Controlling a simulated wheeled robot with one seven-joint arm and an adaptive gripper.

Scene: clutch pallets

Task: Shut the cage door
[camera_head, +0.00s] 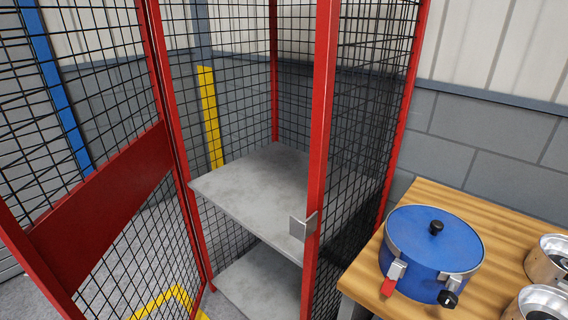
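The cage (319,120) has a red frame and black wire mesh, with grey shelves inside. Its door (100,204), red-framed with a wide red crossbar and black mesh, stands open at the left. The door meets the cage at the red post on the opening's left side. A small grey latch plate (302,226) is on the front right post. The cage opening faces me, and the upper shelf (262,180) and lower shelf (262,285) look empty. My gripper is not in view.
A wooden table (508,215) stands right of the cage. It bears a blue lidded pot (434,240) with a red-handled clamp and metal cups (548,262) at the right edge. Yellow floor markings (170,298) show through the door mesh. A grey block wall (480,125) is behind.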

